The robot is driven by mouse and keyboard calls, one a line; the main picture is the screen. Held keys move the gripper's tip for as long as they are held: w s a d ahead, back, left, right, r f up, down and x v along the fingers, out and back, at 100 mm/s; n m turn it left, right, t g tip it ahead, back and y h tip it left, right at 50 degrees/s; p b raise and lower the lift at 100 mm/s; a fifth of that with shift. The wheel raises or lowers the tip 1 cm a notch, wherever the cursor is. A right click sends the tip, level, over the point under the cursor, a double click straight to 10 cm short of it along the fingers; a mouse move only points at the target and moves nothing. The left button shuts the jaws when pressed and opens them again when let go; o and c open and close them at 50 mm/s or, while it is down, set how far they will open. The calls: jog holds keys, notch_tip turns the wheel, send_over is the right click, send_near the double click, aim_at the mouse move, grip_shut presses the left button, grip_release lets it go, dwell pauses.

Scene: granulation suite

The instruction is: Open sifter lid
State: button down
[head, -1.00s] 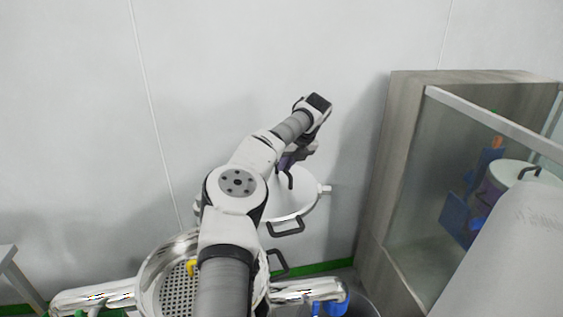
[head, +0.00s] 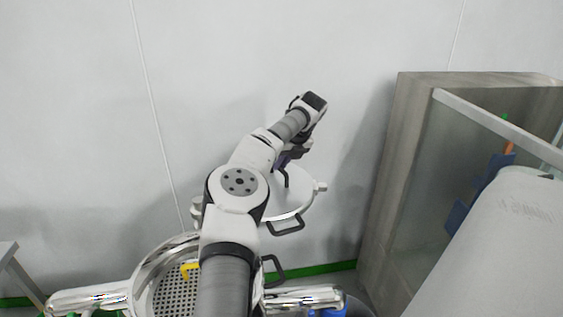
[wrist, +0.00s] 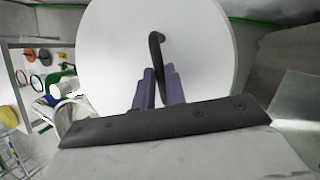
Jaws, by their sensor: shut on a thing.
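The sifter lid (head: 296,202) is a white disc with dark handles, behind and above the steel sifter bowl (head: 141,277) with its perforated screen. It looks swung up from the bowl, tilted towards the wall. In the wrist view the lid (wrist: 200,45) fills the middle. Its black curved handle (wrist: 156,45) runs down between the purple fingers of my gripper (wrist: 158,85), which is shut on it. In the head view my gripper (head: 288,160) is at the lid's upper part, partly hidden by my arm. My arm also covers part of the bowl.
A wooden cabinet with a glass front (head: 400,180) stands at the right. A large pale cylinder (head: 505,245) is in the right foreground. A yellow piece (head: 188,268) shows at the screen. A plain wall is close behind the lid.

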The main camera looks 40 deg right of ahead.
jog(key=c, duration=1.5)
grip_release()
jog(key=shift+o, duration=0.2)
jog(key=shift+r, duration=0.1)
jog(key=b+v, duration=0.2)
jog(key=v, duration=1.1)
jog(key=shift+s+r, duration=0.2)
jog(key=shift+r, duration=0.1)
jog(key=shift+s, duration=0.1)
